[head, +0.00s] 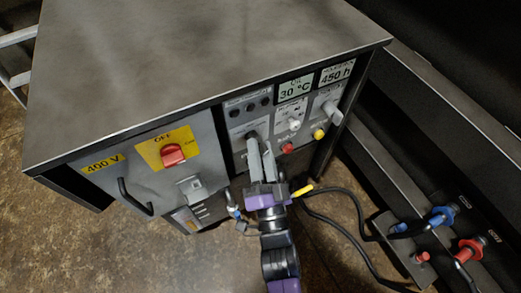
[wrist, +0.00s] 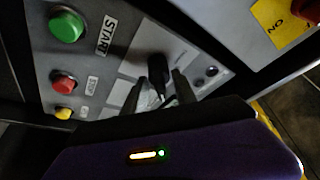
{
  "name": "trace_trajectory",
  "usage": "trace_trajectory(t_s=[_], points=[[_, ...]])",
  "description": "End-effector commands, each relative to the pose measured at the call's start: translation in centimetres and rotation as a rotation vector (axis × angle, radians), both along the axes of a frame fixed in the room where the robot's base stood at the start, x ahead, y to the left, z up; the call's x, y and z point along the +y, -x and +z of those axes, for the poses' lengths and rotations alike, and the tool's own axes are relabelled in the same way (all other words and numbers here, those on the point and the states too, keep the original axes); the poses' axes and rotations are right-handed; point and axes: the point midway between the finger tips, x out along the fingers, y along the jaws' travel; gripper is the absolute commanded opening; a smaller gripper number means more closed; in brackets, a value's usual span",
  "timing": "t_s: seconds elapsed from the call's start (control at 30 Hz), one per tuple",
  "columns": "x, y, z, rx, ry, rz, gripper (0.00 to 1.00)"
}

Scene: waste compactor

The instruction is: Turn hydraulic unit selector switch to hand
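The hydraulic unit's panel shows a black selector switch (wrist: 158,70) in the wrist view, on a light label plate whose lettering I cannot read. My gripper (wrist: 157,92) is open there, with one finger on each side of the switch and a gap visible on both sides. Whether the fingertips reach past the knob's front is hard to tell. In the head view my gripper (head: 261,160) points at the lower left of the control panel, and its grey fingers mostly hide the switch.
A green START button (wrist: 67,25), a red button (wrist: 63,82) and a yellow one (wrist: 63,113) sit beside the switch. A red main switch (head: 172,154) at OFF is left on the cabinet (head: 190,70). Black hoses (head: 345,200) hang at the right.

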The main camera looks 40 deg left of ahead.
Motion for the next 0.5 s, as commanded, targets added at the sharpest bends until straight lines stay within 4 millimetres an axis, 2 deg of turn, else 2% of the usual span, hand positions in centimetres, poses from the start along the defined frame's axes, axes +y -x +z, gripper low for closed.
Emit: trace_trajectory(t_s=[0.07,0.2,0.5], points=[[-0.01,0.01,-0.01,0.000,0.000,0.000,0.30],[-0.03,0.01,-0.02,0.000,0.000,0.000,0.02],[-0.05,0.00,-0.01,-0.016,0.007,0.000,0.00]])
